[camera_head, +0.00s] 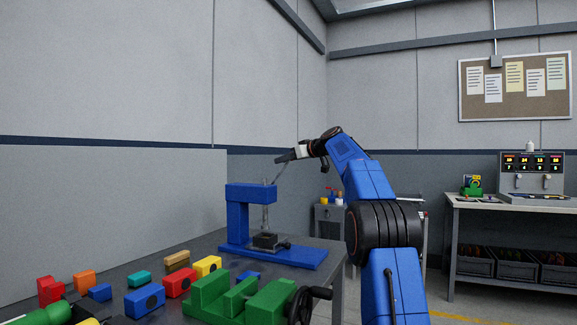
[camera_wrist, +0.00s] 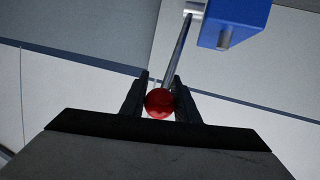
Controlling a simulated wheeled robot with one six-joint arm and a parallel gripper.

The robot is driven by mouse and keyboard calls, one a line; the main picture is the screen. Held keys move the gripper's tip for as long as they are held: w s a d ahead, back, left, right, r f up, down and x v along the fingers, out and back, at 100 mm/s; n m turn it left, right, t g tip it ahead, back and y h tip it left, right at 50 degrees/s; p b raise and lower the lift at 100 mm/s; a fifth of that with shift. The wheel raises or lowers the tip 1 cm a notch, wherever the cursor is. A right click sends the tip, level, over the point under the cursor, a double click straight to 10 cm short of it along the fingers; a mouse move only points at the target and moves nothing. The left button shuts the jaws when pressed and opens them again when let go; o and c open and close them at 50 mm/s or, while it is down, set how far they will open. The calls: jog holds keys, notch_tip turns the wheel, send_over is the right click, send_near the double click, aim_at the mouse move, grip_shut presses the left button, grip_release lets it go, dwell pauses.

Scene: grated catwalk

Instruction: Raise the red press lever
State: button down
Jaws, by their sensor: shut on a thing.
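The blue press (camera_head: 238,212) stands on the dark bench, with its base plate toward the right. In the wrist view, part of its blue head (camera_wrist: 235,22) shows at the top right. The press lever is a thin metal rod (camera_wrist: 179,50) with a red ball knob (camera_wrist: 159,103) at its end. My gripper (camera_wrist: 160,98) is shut on the lever, its two fingers on either side at the red knob. In the head view my gripper (camera_head: 284,158) is above and right of the press head, and the rod slants up to it. The knob is hidden there.
A green vise (camera_head: 240,300) and several coloured blocks (camera_head: 145,300) lie on the bench (camera_head: 212,243) in front of the press. A small cart (camera_head: 328,214) with bottles stands behind. A workbench (camera_head: 510,205) with bins is at the right. The air above the press is clear.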

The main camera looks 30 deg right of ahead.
jog(key=shift+w+a+r, duration=0.25)
jog(key=shift+w+a, duration=0.4)
jog(key=shift+w, duration=0.2)
jog(key=shift+w+a+r, duration=0.2)
jog(key=shift+w+a, duration=0.45)
jog(key=shift+w, duration=0.15)
jog(key=shift+a, duration=0.2)
jog(key=c, duration=1.8)
grip_release()
jog(key=o, duration=0.4)
jog(key=shift+w+a+f, duration=0.1)
jog(key=shift+w+a, duration=0.05)
jog(key=shift+a, duration=0.1)
jog(key=shift+d+r, duration=0.15)
jog(key=shift+r, duration=0.05)
